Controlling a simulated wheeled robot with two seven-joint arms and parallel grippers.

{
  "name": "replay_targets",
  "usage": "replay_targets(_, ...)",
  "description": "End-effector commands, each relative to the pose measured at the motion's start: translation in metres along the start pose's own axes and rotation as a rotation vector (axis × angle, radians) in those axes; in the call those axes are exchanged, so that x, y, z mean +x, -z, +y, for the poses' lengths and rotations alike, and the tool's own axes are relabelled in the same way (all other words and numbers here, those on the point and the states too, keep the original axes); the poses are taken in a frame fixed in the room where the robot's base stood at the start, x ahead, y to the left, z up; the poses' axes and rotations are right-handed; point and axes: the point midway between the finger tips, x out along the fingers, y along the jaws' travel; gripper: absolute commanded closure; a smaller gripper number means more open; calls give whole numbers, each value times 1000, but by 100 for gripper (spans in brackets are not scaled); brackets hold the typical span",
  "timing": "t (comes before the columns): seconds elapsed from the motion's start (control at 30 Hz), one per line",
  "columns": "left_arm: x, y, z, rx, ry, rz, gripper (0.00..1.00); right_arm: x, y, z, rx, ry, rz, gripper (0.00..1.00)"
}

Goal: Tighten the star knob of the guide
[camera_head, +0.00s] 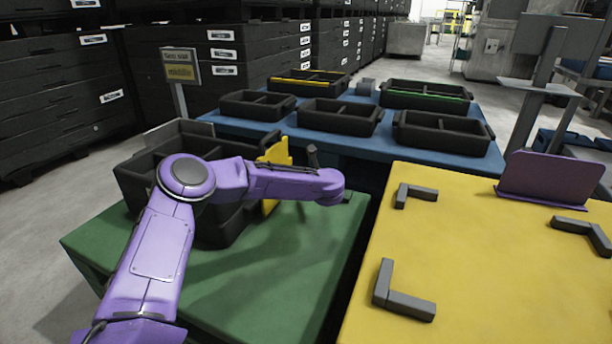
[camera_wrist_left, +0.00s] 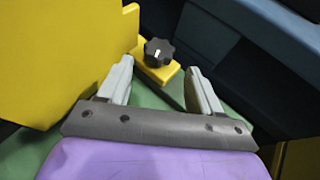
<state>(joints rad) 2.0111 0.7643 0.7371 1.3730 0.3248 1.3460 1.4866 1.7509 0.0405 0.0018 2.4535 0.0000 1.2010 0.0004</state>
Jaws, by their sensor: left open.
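The guide is a yellow upright plate (camera_wrist_left: 65,50) with a yellow foot (camera_wrist_left: 160,72) in the left wrist view. A black star knob (camera_wrist_left: 158,52) sits on the foot. My left gripper (camera_wrist_left: 160,66) is open, its two grey fingers apart, with the knob between and just beyond the tips as seen there. I see no finger touching the knob. In the head view, the yellow guide (camera_head: 276,155) shows behind my purple left arm, at the black bin on the green table; the knob is not clearly visible there. My right gripper is out of view.
The black bin (camera_head: 150,165) stands on the green table (camera_head: 290,270). The yellow table (camera_head: 450,250) at right carries dark corner brackets (camera_head: 405,290) and a purple plate (camera_head: 550,178). Several black trays (camera_head: 340,116) stand on the blue table behind. The green table's front is clear.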

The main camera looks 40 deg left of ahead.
Motion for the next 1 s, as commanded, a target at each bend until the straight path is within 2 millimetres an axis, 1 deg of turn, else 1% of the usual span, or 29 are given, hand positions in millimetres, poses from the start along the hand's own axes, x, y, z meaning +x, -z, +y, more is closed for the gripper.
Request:
replay_targets(0.03, 14, 5, 1, -1, -4, 1, 35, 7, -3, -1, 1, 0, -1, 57)
replay_targets(0.1, 31, 5, 1, 1, -4, 0, 35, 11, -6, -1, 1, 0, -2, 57)
replay_targets(0.2, 51, 4, 1, 0, -2, 1, 35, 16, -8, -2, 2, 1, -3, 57)
replay_targets(0.3, 63, 3, 0, 2, 0, 1, 35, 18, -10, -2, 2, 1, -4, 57)
replay_targets(0.43, 70, 1, 0, 1, 1, 1, 35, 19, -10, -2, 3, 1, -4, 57)
replay_targets(0.67, 72, 0, 0, 2, 1, 2, 35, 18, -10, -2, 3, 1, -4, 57)
replay_targets(0.7, 72, 0, 0, 2, 1, 2, 39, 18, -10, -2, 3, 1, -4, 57)
replay_targets(0.77, 72, 0, 0, 2, 1, 2, 58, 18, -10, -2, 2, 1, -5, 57)
replay_targets(0.8, 72, 0, 0, 2, 1, 2, 71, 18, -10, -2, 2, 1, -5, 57)
replay_targets(0.83, 71, 0, 0, 2, 1, 2, 77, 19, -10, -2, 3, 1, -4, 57)
replay_targets(1.0, 73, 1, 2, 13, 27, 2, 77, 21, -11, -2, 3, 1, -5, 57)
